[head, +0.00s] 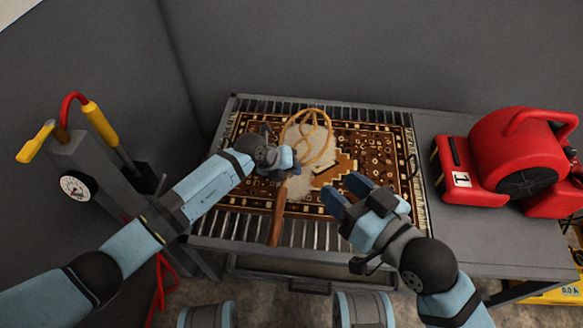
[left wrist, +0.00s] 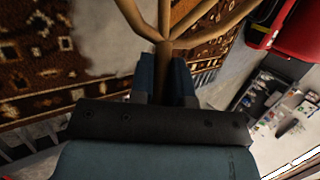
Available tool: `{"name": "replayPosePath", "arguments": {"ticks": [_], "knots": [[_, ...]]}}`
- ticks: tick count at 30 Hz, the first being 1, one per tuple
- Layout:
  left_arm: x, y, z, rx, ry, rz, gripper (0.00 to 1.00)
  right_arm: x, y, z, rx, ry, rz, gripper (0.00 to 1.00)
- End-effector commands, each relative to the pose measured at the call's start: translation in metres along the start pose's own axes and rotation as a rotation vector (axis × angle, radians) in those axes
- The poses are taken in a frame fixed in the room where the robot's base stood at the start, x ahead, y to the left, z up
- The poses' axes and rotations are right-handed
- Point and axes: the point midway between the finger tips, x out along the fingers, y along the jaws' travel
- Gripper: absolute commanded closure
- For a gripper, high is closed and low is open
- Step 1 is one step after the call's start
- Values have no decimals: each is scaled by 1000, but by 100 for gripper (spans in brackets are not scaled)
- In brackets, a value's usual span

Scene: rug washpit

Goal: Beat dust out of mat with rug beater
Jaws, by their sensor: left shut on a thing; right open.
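The mat (head: 377,152) is a brown patterned rug with a fringe, lying flat on a slatted metal grate table. A pale dusty patch (head: 298,133) covers part of its middle; the mat also shows in the left wrist view (left wrist: 40,65). The rug beater (head: 318,113) has a looped cane head and a brown wooden handle. My left gripper (head: 290,162) is shut on the beater near the join of handle and head, over the mat; the beater also shows in the left wrist view (left wrist: 165,25). My right gripper (head: 347,191) is open and empty over the mat's front right part.
A red blower (head: 518,155) marked 1 stands on the grey side surface (head: 477,240) at the right. A post with a gauge (head: 75,187), a yellow-handled wand (head: 105,125) and a red hose stands at the left. Grey walls close off the back and left.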

Motion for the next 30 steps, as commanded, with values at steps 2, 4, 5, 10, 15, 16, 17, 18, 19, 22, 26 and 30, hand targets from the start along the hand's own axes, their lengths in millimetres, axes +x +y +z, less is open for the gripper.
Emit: {"name": "replayPosePath", "arguments": {"ticks": [2, 4, 5, 10, 15, 16, 17, 18, 19, 22, 26, 30], "knots": [[-6, -4, 2, 0, -1, 0, 100, -1, -2, -8, 0, 0, 0, 49], [-5, -4, 2, 0, -1, 0, 100, -1, -1, -7, 0, 0, 0, 49], [-5, -3, 1, 0, -1, -1, 100, -1, -1, -6, 0, 0, 0, 49], [-4, -3, 1, 0, -1, -1, 100, 0, -1, -5, 0, 0, 0, 49], [10, 7, -3, -1, 0, 0, 100, 1, 1, 5, 0, 0, 0, 49], [14, 10, -4, -1, 1, 0, 100, 1, 2, 8, 0, 0, 0, 49], [19, 14, -5, -1, 1, 1, 100, 1, 2, 12, 0, 0, 0, 49], [26, 19, -7, -1, 1, 1, 100, 2, 3, 16, 0, 0, 0, 49], [30, 22, -8, 0, 0, 1, 100, 2, 4, 19, 0, 0, 0, 49], [28, 20, -7, 2, -1, -1, 100, 2, 3, 15, 0, 0, 0, 49], [22, 16, -6, 2, -1, -1, 100, 1, 2, 8, 0, 0, 0, 49], [10, 7, -2, 1, -1, 0, 100, -1, -2, -9, 0, 0, 0, 49]]}}
